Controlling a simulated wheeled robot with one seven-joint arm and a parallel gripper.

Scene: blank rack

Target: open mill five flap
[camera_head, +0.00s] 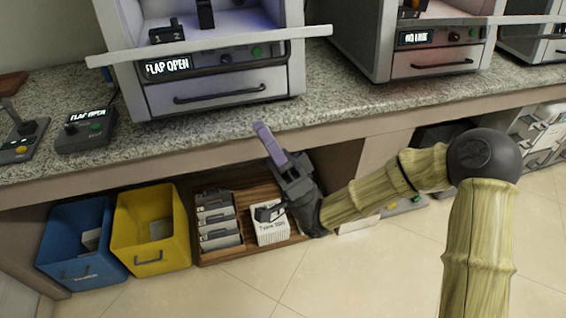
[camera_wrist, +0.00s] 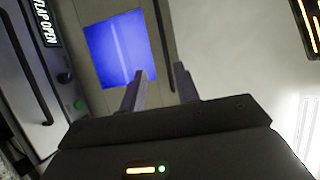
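A grey mill (camera_head: 215,100) stands on the counter, and its display reads FLAP OPEN. Its front flap (camera_head: 210,47) juts out level like a shelf, below a lit chamber. A second mill (camera_head: 430,60) to the right has a display that seems to read NO LINK, and its flap (camera_head: 455,21) also juts out. I cannot tell which mill is number five. My gripper (camera_head: 261,127) is in front of the counter edge, below the first mill. In the wrist view its fingers (camera_wrist: 158,75) are apart and empty, with a FLAP OPEN display (camera_wrist: 46,22) and a blue-lit window (camera_wrist: 120,48) beyond.
A control box (camera_head: 86,129) reading FLAP OPEN and another lever box (camera_head: 20,135) sit on the counter at left. Under it are a blue bin (camera_head: 62,240), a yellow bin (camera_head: 125,243) and a wooden tray (camera_head: 207,256). A third mill is cut off at right.

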